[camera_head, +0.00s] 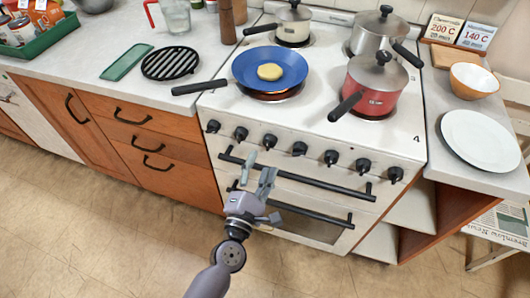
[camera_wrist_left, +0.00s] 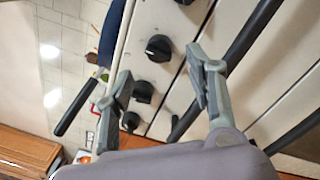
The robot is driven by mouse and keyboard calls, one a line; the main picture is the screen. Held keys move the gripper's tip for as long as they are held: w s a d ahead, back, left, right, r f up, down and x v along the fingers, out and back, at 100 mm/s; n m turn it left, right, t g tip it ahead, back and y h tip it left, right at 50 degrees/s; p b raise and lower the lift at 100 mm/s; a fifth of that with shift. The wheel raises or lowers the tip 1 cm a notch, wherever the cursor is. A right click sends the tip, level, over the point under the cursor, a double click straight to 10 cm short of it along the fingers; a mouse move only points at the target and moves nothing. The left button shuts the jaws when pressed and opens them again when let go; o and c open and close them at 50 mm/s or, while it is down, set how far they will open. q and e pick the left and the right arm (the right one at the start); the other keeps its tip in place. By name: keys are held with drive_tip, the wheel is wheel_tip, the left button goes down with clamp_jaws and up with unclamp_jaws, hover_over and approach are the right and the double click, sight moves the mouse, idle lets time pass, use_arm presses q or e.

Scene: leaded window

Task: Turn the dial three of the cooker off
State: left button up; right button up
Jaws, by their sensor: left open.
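The white cooker (camera_head: 215,106) has a row of several black dials on its front. The third dial from the left (camera_head: 270,141) is just above and to the right of my left gripper (camera_head: 258,169); its pointer setting is too small to read. My left gripper is open and empty, in front of the panel and upper handle. In the left wrist view, the open fingers (camera_wrist_left: 158,78) frame a few black dials, with one dial (camera_wrist_left: 143,91) showing between them. No finger visibly touches a dial. My right gripper is not in view.
Black bar handles (camera_head: 297,178) cross the oven front below the dials. A blue pan (camera_head: 244,67) with a pancake and a red pot (camera_head: 375,98) stand on the hob, the pot's handle pointing forward. Floor in front is clear.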

use_arm(q)
drive_tip(key=v, duration=0.6)
drive_tip(key=shift+f, duration=0.1)
idle(0.3)
drive_tip(key=s+a+f+m+g, duration=0.25)
drive_tip(key=f+m, duration=0.25)
drive_tip(key=f, duration=0.6)
drive_tip(key=s+a+f+m+g+y, duration=0.1)
drive_tip(key=s+a+f+m+g, duration=0.2)
drive_tip(key=f, duration=0.8)
drive_tip(key=s+a+f+m+g, duration=0.1)
drive_tip(key=s+f+m+g, duration=0.2)
drive_tip(key=f+m, duration=0.5)
drive_tip(key=s+a+f+m+g+y, duration=0.1)
drive_tip(key=s+a+f+m+g, duration=0.1)
drive_tip(key=s+a+f, duration=0.2)
drive_tip(key=s+a+f+m+g+y, duration=0.1)
drive_tip(key=s+a+f+m+g, duration=0.2)
drive_tip(key=s+f, duration=0.6)
drive_tip(key=s+a+f+m+g+y, duration=0.2)
drive_tip(key=s+a+f, duration=0.4)
drive_tip(key=s, duration=0.6)
drive_tip(key=shift+a+f+m+g+p, duration=0.15)
drive_tip(key=shift+a+m+g+p, duration=0.15)
drive_tip(key=shift+m+g, duration=0.35)
